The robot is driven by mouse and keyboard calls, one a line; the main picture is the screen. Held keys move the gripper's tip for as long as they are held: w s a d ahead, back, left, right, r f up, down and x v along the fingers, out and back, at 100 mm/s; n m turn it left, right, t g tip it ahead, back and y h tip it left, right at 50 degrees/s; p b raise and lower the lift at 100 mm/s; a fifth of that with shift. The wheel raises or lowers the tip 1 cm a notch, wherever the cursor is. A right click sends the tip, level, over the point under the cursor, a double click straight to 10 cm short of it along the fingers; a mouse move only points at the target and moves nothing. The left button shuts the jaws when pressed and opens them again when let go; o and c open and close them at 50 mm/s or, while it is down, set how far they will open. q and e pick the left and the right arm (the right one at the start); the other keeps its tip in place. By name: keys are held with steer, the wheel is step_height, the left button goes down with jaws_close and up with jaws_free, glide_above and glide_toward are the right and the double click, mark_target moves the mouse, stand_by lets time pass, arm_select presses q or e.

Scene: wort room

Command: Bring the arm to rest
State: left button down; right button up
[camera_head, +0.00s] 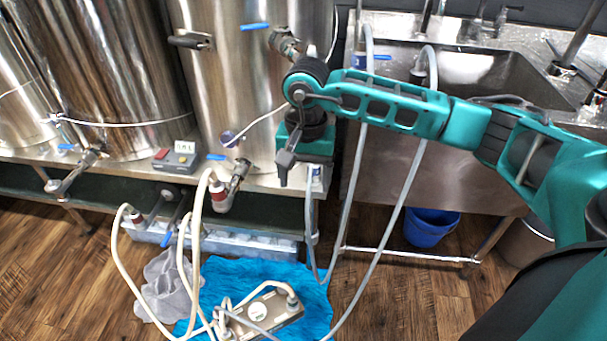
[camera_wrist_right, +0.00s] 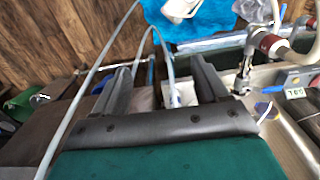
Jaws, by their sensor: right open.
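My right arm, teal with grey joints, comes in from the right in the head view and reaches across in front of the sink. Its gripper (camera_head: 286,168) hangs pointing down in front of the right steel kettle (camera_head: 235,85), near the bench's right end. In the right wrist view the two grey fingers (camera_wrist_right: 165,82) stand apart. Nothing is clearly held between them; a pale hose and a light patch show behind the gap. Whether the gripper touches the kettle or bench cannot be told. My left gripper is not in view.
A steel sink (camera_head: 480,75) stands behind my arm, with a blue bucket (camera_head: 430,227) beneath. Grey hoses (camera_head: 392,215) hang close to the gripper. A valve (camera_head: 232,185) and a small control box (camera_head: 175,157) are left of it. A pump (camera_head: 265,318) sits on a blue towel (camera_head: 315,305).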

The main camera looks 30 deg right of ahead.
steer(key=shift+a+r+n, duration=0.15)
steer(key=shift+a+n, duration=0.1)
steer(key=shift+n, duration=0.05)
